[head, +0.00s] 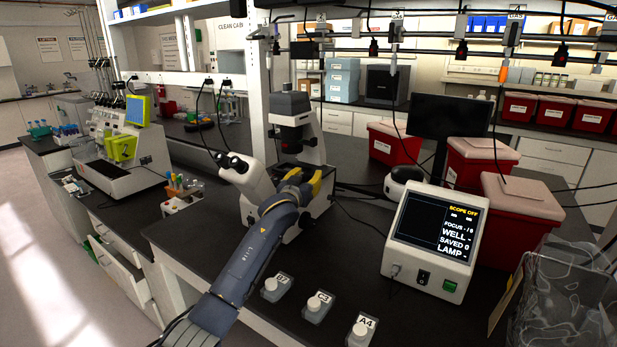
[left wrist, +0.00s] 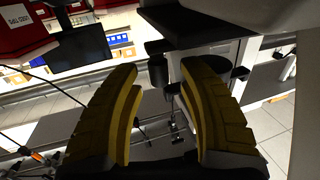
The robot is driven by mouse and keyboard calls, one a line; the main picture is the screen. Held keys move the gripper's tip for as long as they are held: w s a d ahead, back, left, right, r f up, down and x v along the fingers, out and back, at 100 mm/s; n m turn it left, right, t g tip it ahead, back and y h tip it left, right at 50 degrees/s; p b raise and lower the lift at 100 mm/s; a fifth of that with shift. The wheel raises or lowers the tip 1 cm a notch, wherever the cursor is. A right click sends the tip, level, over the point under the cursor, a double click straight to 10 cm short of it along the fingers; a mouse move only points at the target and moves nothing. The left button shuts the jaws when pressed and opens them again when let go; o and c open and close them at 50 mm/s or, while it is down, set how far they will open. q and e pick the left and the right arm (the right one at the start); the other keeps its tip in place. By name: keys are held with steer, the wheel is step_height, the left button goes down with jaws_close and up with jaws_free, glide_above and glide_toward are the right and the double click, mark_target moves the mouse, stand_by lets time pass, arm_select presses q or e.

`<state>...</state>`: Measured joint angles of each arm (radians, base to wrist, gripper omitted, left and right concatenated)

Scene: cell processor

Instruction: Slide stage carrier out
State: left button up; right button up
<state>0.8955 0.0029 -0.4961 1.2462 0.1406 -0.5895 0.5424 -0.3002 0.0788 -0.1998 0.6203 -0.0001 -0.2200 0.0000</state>
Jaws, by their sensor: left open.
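The microscope (head: 292,108) stands on the dark bench, white with a black upper part and two eyepieces at its left. My left gripper (head: 306,181) is at its front, at about stage height, with the arm coming up from the lower left. In the left wrist view its two yellow fingers (left wrist: 163,72) are apart with nothing seen held between them. Dark and pale microscope parts (left wrist: 208,62) show beyond and beside the right-hand finger. The stage carrier cannot be made out; the gripper and arm cover that area in the head view. My right gripper is not in view.
Three small labelled holders (head: 317,308) stand along the bench's front. A display box (head: 437,238) reading "SCOPE OFF" stands to the right, with a cable. Red lidded bins (head: 515,215) and a dark monitor (head: 447,120) are behind. A clear, crumpled-looking thing (head: 565,305) is at lower right.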

arm_select(q)
steer(key=shift+w+d, duration=0.15)
steer(key=shift+w, duration=0.2)
jaws_close()
stand_by(0.3)
